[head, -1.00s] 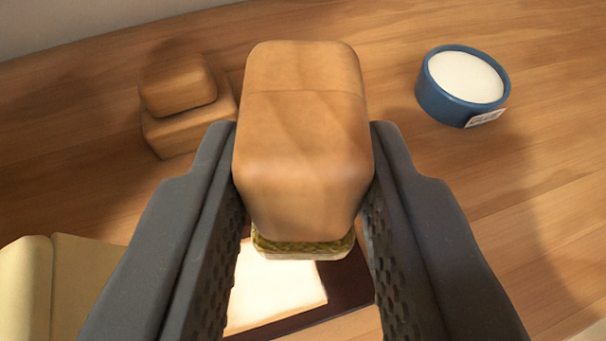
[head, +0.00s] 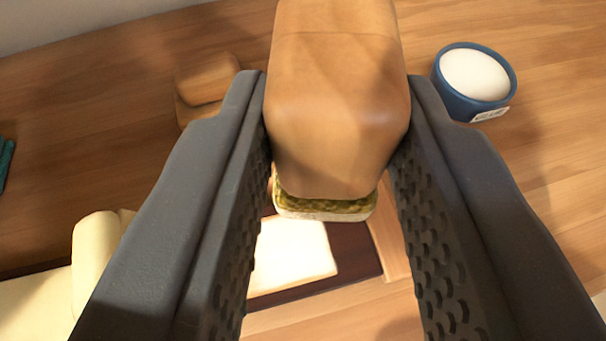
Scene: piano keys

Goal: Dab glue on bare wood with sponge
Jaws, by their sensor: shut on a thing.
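My gripper (head: 335,130) is shut on a wooden block handle (head: 338,90). A yellow-green sponge layer with a pale bottom face (head: 325,208) is on the handle's lower end. Below and behind it lies a dark brown piece (head: 352,250) with a pale, bare-looking patch (head: 292,255). The sponge is above the patch's far edge in the picture; I cannot tell whether they touch. A blue round pot (head: 474,82) of white glue stands at the upper right.
A second wooden block (head: 207,80) rests at the upper left. A cream-coloured piece (head: 95,245) lies at the lower left. A teal object (head: 5,160) shows at the left edge. Bare wooden table lies between the block and the left edge.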

